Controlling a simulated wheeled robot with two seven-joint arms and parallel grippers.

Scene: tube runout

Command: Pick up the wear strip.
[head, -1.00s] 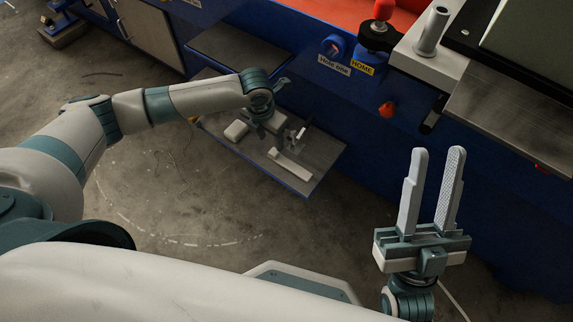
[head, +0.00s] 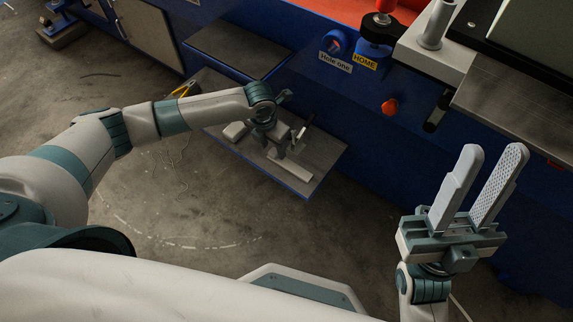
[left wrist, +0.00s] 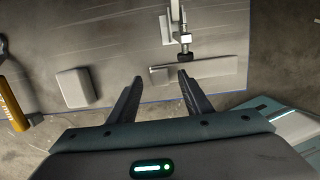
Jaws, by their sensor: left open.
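The wear strip appears to be the long pale bar (head: 294,170) lying on the low grey shelf (head: 322,150) in the head view. In the left wrist view the bar (left wrist: 215,68) lies near the shelf edge, just beyond the fingertips. My left gripper (head: 277,145) is over the shelf at the bar's left end and partly hides it. In the left wrist view its fingers (left wrist: 160,79) are apart with nothing between them; I cannot tell whether they touch the bar. My right gripper (head: 492,150) is open and empty, fingers pointing up, away from the shelf.
A pale block (head: 234,131) lies left of the bar. A metal fitting with a dark knob (left wrist: 185,45) stands close beside the bar. A yellow-handled tool (head: 185,89) lies at the shelf's left end. The blue machine front (head: 380,150) rises behind the shelf.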

